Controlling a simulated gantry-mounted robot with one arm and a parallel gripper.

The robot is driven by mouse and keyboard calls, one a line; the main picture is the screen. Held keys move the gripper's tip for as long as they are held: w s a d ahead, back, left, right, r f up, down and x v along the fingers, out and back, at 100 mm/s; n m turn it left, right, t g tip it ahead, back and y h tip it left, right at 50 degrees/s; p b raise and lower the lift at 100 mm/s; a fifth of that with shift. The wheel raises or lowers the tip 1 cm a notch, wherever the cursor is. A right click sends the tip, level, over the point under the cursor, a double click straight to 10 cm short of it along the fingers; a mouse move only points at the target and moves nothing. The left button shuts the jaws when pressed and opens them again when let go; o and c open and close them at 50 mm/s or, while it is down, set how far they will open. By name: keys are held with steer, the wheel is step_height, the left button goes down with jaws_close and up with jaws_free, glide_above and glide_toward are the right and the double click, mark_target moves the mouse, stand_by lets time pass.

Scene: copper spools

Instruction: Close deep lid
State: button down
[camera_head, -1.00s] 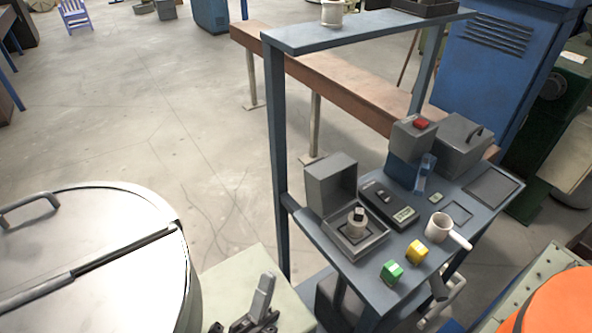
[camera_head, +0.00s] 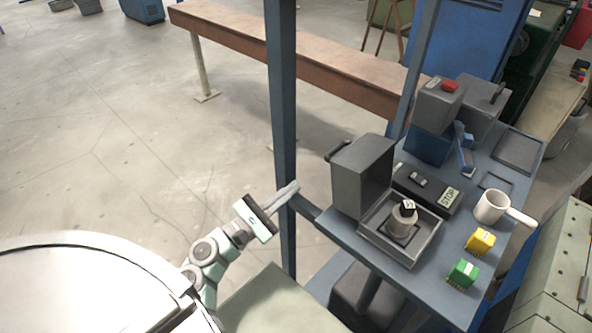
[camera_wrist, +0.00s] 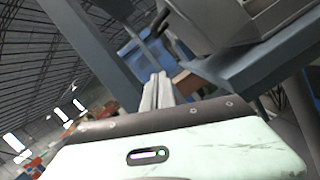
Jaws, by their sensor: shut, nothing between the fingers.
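A grey deep lid (camera_head: 362,178) stands upright, open, at the back left of a grey box base (camera_head: 428,240) on the blue bench. A dark handle (camera_head: 346,149) sticks out on the lid's left side. The wrist view shows the shut fingers (camera_wrist: 158,90) pointing ahead, with a grey box part (camera_wrist: 230,22) at upper right.
The blue post (camera_head: 282,110) rises close to my fingertips. On the bench (camera_head: 432,282) are a device marked STOP (camera_head: 449,196), a white mug (camera_head: 491,207), yellow (camera_head: 480,241) and green (camera_head: 463,273) blocks. A large round pale drum (camera_head: 80,285) lies at lower left. The floor left is open.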

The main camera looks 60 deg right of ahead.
steer(key=s+d+r+p, duration=0.4)
steer(key=d+r, duration=0.2)
steer(key=d, duration=0.2)
steer(key=shift+d+p, duration=0.25)
steer(key=shift+p, duration=0.1)
steer(key=shift+s, duration=0.1)
steer(key=shift+s+b, duration=0.1)
steer(key=shift+b, duration=0.55)
